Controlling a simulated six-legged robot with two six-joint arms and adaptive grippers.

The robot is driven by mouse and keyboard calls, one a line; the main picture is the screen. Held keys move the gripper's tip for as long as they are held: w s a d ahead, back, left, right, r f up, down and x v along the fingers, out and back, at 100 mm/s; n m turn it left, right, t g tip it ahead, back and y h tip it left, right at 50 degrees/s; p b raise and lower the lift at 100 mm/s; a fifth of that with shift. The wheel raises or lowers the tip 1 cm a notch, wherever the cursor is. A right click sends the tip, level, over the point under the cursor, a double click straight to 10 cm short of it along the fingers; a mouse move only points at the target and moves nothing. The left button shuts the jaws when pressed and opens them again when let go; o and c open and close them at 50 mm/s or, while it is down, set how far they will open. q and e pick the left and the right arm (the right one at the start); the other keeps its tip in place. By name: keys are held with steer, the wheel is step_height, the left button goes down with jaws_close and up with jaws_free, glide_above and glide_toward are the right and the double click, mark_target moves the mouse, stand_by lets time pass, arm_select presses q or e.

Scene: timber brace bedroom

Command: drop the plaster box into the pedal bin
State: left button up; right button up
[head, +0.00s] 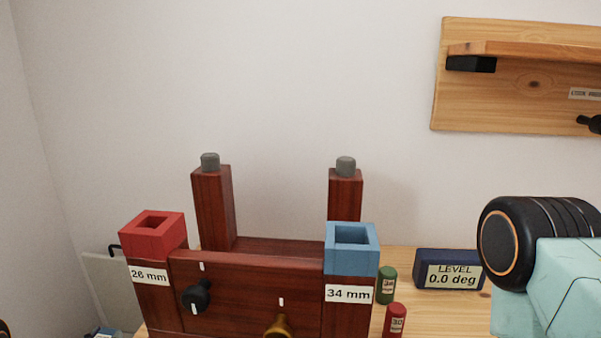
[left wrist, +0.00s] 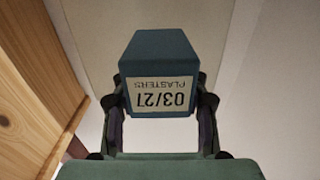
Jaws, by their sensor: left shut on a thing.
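The plaster box (left wrist: 157,52) is dark teal with a pale label reading "03/27 PLASTERS", upside down in the left wrist view. My left gripper (left wrist: 160,98) is shut on it, with one finger on each side of the box. The gripper and the box do not show in the head view. The pedal bin cannot be made out in either view. My right gripper is not in view; only a teal and black part of my arm shows at the right of the head view.
A dark red timber brace (head: 255,280) stands on a wooden surface, with a red socket block (head: 140,240) and a blue one (head: 352,258). A level display (head: 448,272) and small green (head: 386,285) and red (head: 395,321) cylinders stand beside it. A wooden shelf (head: 520,90) hangs above.

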arm_select(q)
steer(key=shift+f+b, duration=1.55)
steer(key=shift+f, duration=0.6)
steer(key=o, duration=1.2)
steer(key=shift+o, duration=0.2)
steer(key=s, duration=1.2)
steer(key=shift+a, duration=0.4)
steer(key=shift+d, duration=0.1)
